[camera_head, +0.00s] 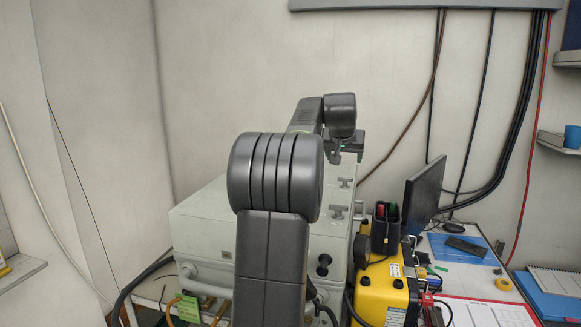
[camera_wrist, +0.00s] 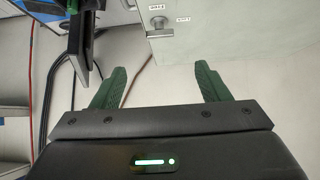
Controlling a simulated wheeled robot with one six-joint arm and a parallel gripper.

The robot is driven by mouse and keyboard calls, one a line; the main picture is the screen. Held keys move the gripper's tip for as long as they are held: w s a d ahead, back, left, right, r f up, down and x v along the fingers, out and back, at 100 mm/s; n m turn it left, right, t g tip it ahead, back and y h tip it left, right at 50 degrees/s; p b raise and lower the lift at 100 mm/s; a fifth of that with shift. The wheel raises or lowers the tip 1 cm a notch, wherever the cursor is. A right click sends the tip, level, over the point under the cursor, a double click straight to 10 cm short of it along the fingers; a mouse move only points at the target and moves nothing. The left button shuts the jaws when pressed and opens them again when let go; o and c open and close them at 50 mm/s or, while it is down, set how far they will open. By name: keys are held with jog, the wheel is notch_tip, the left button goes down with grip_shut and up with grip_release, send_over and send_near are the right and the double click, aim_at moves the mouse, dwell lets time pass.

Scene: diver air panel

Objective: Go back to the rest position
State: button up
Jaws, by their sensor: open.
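My gripper (camera_wrist: 158,85) shows in the wrist view with its two green fingers spread wide apart and nothing between them. In the head view my arm reaches forward over a pale green-white panel box (camera_head: 200,225), and the gripper end at the far side of the box is mostly hidden behind my arm. In the wrist view, part of the panel (camera_wrist: 225,30) with a metal T-handle and small labels lies beyond the fingers. I cannot tell the exact gap between the fingers and the panel.
A yellow case (camera_head: 383,290) stands right of the box, with a black holder (camera_head: 385,228) on it. A dark monitor (camera_head: 422,195) stands behind on the desk. Cables (camera_head: 530,100) hang down the wall. Shelves (camera_head: 560,142) are at the right. Open air lies above the box.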

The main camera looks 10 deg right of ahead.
aim_at(345, 178)
jog(key=p+x, duration=0.2)
jog(key=x, duration=1.1)
jog(key=shift+d, duration=0.1)
